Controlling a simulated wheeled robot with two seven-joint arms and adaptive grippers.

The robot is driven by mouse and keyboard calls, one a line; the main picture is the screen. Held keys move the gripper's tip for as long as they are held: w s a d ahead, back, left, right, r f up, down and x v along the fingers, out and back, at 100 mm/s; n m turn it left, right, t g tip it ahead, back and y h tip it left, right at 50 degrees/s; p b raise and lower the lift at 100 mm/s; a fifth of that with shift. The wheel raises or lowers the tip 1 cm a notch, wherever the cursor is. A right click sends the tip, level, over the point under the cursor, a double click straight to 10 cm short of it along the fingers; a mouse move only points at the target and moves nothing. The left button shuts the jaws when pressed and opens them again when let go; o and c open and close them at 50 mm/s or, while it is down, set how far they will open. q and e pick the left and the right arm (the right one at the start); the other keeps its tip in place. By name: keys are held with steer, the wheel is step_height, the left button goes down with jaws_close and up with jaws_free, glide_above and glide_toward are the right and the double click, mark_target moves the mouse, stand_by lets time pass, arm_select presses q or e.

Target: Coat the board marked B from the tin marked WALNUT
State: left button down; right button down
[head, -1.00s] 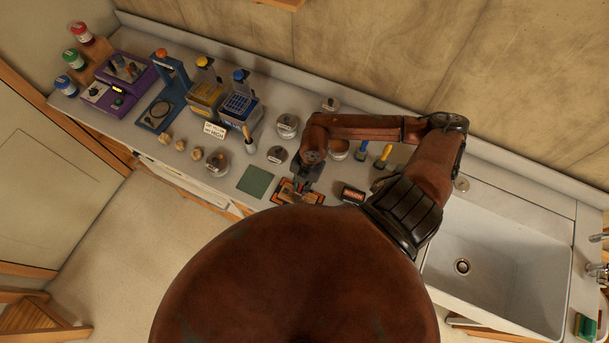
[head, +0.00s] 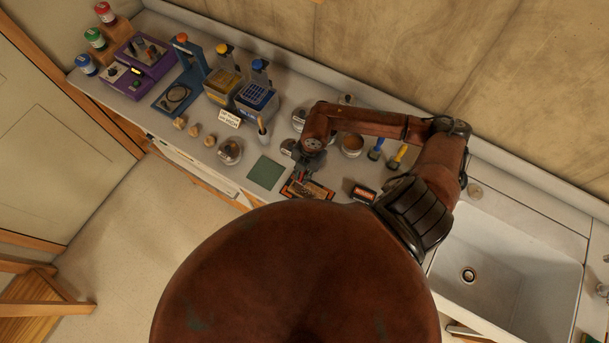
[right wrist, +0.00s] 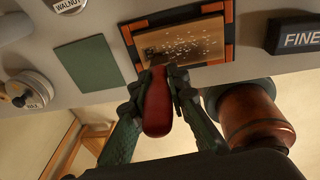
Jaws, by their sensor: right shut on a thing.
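The board (head: 308,191) lies in a dark holder with orange corners near the counter's front edge; it also shows in the right wrist view (right wrist: 200,40), brown with pale specks. I see no letter B on it. My right gripper (head: 303,177) is shut on a red-handled tool (right wrist: 157,105), apparently a brush. The tool's dark end meets or hovers just over the board's near left part; contact is unclear. A tin labelled WALNUT (right wrist: 66,5) stands behind the board's left side, cut off by the wrist view's top edge. My left gripper is not in view.
A green sheet (head: 265,173) lies left of the board and a block marked FINE (head: 362,193) right of it. An open tin (head: 352,144) and blue and yellow-handled tools (head: 397,157) stand behind. A sink (head: 505,255) is at the right.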

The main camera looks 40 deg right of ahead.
steer(key=shift+w+a+b, duration=0.2)
steer(key=shift+w+a, duration=0.1)
steer(key=shift+w, duration=0.35)
steer(key=shift+w+a+b, duration=0.15)
steer(key=shift+w+a, duration=0.1)
steer(key=shift+w, duration=0.35)
steer(key=shift+s+d+p, duration=0.3)
steer(key=shift+s, duration=0.4)
steer(key=s+d+p, duration=0.2)
steer(key=s+d, duration=0.2)
steer(key=s, duration=0.7)
steer(key=shift+d+p, duration=0.3)
steer(key=shift+p, duration=0.05)
stand_by(0.4)
steer(key=shift+r+p, duration=0.3)
stand_by(0.3)
steer(key=shift+w+d+f, duration=0.1)
steer(key=shift+w+d, duration=0.25)
steer(key=shift+w, duration=0.5)
steer(key=shift+f+b, duration=0.25)
steer(key=shift+b, duration=0.15)
